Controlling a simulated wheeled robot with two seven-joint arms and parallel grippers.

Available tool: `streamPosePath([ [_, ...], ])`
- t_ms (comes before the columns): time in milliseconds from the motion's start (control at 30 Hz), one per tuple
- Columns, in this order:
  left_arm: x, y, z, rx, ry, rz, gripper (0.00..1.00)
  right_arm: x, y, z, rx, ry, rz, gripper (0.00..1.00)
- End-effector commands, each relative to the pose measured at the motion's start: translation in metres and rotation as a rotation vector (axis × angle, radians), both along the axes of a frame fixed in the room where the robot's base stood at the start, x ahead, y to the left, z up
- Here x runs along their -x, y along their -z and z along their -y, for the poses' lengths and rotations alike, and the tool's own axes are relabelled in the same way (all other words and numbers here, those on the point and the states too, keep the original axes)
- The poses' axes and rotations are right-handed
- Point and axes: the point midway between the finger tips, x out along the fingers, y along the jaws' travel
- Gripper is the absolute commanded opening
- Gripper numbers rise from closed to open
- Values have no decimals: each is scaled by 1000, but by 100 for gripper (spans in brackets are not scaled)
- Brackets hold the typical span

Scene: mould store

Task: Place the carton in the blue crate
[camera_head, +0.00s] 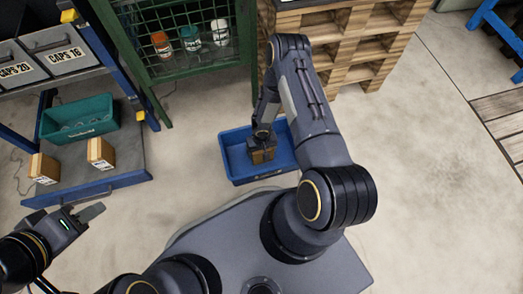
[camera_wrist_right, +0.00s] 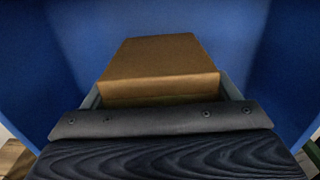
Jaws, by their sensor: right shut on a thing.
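The blue crate (camera_head: 236,164) stands on the floor in front of me in the head view. My right gripper (camera_head: 263,145) reaches down into it and is shut on a brown carton (camera_head: 263,156). In the right wrist view the carton (camera_wrist_right: 160,68) sits between the fingers of my right gripper (camera_wrist_right: 162,98), with the blue crate walls (camera_wrist_right: 50,70) around it. I cannot tell whether the carton touches the crate floor. My left gripper (camera_head: 88,213) is at the lower left, away from the crate; its fingers overlap, so its opening is unclear.
A low shelf (camera_head: 125,180) at the left holds two more cartons (camera_head: 101,153) (camera_head: 43,168) and a green bin (camera_head: 80,122). A green mesh cabinet (camera_head: 175,70) with bottles and stacked wooden pallets (camera_head: 345,45) stand behind the crate.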

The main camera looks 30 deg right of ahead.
Motion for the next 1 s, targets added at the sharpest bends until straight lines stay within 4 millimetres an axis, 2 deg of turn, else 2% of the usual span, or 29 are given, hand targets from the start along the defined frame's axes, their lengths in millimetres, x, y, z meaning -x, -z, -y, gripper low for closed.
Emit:
streamPosePath([
  [267,0,2,0,0,0,0,36,-1,2,0,0,0,2,50],
  [300,0,2,0,0,0,0,36,-1,1,0,0,0,2,84],
  [433,0,1,0,0,0,0,36,-1,1,0,-1,0,2,100],
  [633,0,1,0,0,0,1,36,-1,0,0,-1,0,2,100],
  [767,0,-5,0,0,0,0,36,-1,-9,0,1,-1,3,100],
  [1000,0,-27,0,0,0,1,36,-2,-58,0,0,-1,5,100],
])
